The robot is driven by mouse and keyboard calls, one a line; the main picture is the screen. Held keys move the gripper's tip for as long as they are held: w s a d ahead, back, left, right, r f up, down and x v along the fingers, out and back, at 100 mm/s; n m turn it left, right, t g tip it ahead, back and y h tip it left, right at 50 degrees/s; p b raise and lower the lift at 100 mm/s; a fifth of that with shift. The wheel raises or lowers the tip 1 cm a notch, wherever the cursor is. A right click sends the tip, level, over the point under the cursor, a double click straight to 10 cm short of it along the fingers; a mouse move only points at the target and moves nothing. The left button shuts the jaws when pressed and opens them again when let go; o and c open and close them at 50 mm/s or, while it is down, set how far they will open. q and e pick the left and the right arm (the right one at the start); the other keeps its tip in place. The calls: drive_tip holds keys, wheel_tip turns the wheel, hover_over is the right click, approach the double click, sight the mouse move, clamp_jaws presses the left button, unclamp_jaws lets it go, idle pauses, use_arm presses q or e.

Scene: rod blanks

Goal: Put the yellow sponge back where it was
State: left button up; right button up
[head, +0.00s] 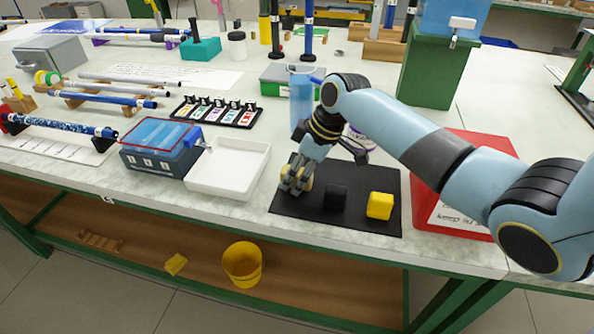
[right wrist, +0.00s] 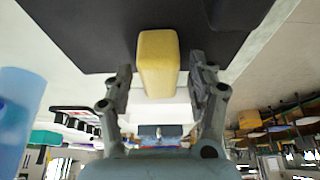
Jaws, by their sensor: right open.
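A pale yellow block (right wrist: 158,62), which looks like the sponge, stands on the black mat (head: 362,228) near its left end. In the head view it is mostly hidden behind my right gripper (head: 294,186). In the right wrist view the gripper (right wrist: 160,88) is open, with its fingers on either side of the block and visible gaps between. A brighter yellow cube (head: 379,205) sits at the mat's right end. Another flat yellow piece (head: 176,264) lies on the lower shelf. My left gripper is not in view.
A black cube (head: 335,197) sits between the two yellow blocks on the mat. A white tray (head: 229,185) is left of the mat, and a red board (head: 425,212) is right. A blue cup (head: 301,97) stands behind my gripper. A yellow bucket (head: 242,265) is below.

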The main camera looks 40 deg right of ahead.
drive_tip(key=shift+r, duration=0.25)
drive_tip(key=v, duration=1.1)
drive_tip(key=shift+r+p, duration=0.4)
drive_tip(key=shift+s+d, duration=0.1)
drive_tip(key=shift+d, duration=0.05)
